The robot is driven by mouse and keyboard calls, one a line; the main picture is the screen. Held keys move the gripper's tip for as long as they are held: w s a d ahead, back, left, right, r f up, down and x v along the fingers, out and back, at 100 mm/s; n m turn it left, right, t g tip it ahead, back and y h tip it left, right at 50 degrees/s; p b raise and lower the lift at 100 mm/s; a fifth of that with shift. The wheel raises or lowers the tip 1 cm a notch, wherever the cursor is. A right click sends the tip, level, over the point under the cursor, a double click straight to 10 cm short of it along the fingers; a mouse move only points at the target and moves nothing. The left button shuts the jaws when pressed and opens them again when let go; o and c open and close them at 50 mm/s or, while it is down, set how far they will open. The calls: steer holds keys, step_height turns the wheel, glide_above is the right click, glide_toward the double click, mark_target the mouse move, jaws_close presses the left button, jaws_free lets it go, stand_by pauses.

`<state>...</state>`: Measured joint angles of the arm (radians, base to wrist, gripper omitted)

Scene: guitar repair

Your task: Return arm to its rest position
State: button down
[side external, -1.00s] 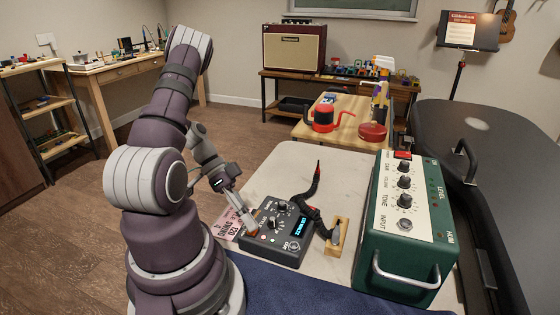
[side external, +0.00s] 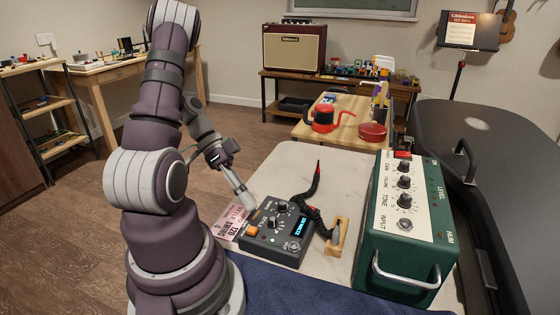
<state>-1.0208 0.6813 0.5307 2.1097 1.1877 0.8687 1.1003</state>
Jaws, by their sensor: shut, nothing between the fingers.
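My gripper (side external: 249,201) is shut and empty. It hangs just above the left back part of a dark grey pedal (side external: 288,258) with knobs and a small lit blue display, and looks a little apart from it. My arm rises on the left of the view and bends over, with the gripper pointing down to the right. The pedal lies flat on the pale table (side external: 275,167).
A pink card (side external: 231,222) lies left of the pedal. A black coiled cable (side external: 310,204) and a small wooden block (side external: 337,237) lie to its right. A tall green amplifier (side external: 403,235) stands further right. A blue cloth (side external: 310,298) covers the table's front.

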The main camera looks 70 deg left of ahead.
steer(key=shift+r, duration=1.25)
steer(key=w+d+r+n+t+y, duration=0.1)
steer(key=w+d+r+n+y, duration=0.2)
steer(key=d+r+y, duration=0.5)
steer(key=shift+w+d+r+n, duration=0.35)
steer(key=shift+d+r, duration=0.1)
steer(key=shift+r, duration=0.15)
